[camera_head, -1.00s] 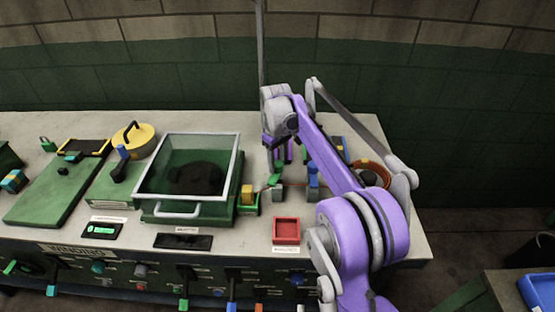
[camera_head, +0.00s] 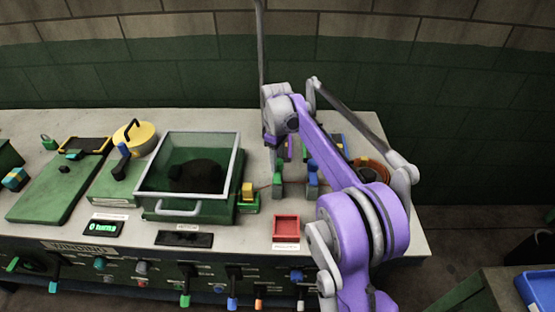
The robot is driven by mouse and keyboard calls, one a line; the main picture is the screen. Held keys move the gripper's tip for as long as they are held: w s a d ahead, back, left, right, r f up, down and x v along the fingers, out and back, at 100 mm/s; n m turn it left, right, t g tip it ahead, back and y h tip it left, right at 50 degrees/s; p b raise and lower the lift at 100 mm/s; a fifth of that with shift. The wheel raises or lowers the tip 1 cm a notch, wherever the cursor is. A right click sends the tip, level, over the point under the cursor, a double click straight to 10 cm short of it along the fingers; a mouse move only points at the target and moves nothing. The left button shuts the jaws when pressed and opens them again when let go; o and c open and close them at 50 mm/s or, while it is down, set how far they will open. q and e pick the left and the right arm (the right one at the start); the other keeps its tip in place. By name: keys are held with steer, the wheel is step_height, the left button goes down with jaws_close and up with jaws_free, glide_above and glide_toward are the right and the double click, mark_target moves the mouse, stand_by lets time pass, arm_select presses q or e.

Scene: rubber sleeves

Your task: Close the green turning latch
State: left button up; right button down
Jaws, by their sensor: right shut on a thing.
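The green turning latch (camera_head: 279,167) is a small green piece on a grey block near the middle of the bench, to the right of the glass-lidded box. My right gripper (camera_head: 279,157) points down over it and is shut on it. The wrist hides the latch's upper part, so its exact angle is hard to tell. My left gripper is not in view.
A similar latch with a blue piece (camera_head: 313,167) stands just to the right. The glass-lidded box (camera_head: 190,175) and a small yellow-and-green block (camera_head: 249,197) are to the left. A red tray (camera_head: 286,228) is in front. My right arm covers the bench's right side.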

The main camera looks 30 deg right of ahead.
steer(key=shift+c, duration=1.8)
jaws_free()
steer(key=shift+r, duration=0.15)
step_height(320, 180, up, 11)
steer(key=p, duration=0.1)
steer(key=shift+f, duration=0.2)
